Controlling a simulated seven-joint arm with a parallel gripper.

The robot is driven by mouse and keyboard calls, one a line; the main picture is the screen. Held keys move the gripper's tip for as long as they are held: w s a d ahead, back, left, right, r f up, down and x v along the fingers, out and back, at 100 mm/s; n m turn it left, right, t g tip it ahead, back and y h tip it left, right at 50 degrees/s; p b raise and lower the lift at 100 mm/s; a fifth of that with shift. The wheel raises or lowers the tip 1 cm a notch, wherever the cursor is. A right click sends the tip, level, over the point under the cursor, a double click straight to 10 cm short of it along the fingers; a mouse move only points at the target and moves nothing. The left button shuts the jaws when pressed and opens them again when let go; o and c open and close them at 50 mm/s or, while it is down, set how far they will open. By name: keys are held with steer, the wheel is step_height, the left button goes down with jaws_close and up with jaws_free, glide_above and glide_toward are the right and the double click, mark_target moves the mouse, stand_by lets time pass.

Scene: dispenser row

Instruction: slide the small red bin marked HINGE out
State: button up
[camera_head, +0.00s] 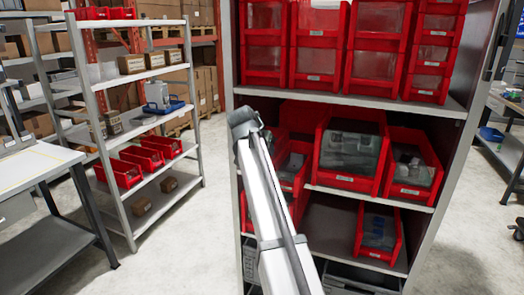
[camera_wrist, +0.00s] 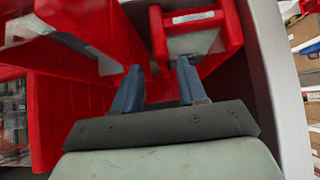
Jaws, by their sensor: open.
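In the wrist view a small red bin (camera_wrist: 229,22) with a white label on its front lies just beyond my fingertips. The label's lettering is too small to read, so I cannot tell whether it says HINGE. My gripper (camera_wrist: 158,67) is open, its two blue fingers apart with nothing held between them. The right finger overlaps the bin in the picture; I cannot tell whether it touches. In the head view my arm reaches to the left part of the red-bin cabinet (camera_head: 452,104) and hides my gripper and part of the bins there.
A larger red bin wall (camera_wrist: 65,110) stands close to my gripper's left in the wrist view, with a pale cabinet side (camera_wrist: 283,80) to the right. A grey rack (camera_head: 120,205) stands left across open floor.

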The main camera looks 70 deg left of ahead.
glide_toward(278, 141)
steer(key=x, duration=0.5)
steer(key=shift+s, duration=0.15)
steer(key=x, duration=0.3)
steer(key=shift+f, duration=0.15)
steer(key=shift+x, duration=0.9)
jaws_close()
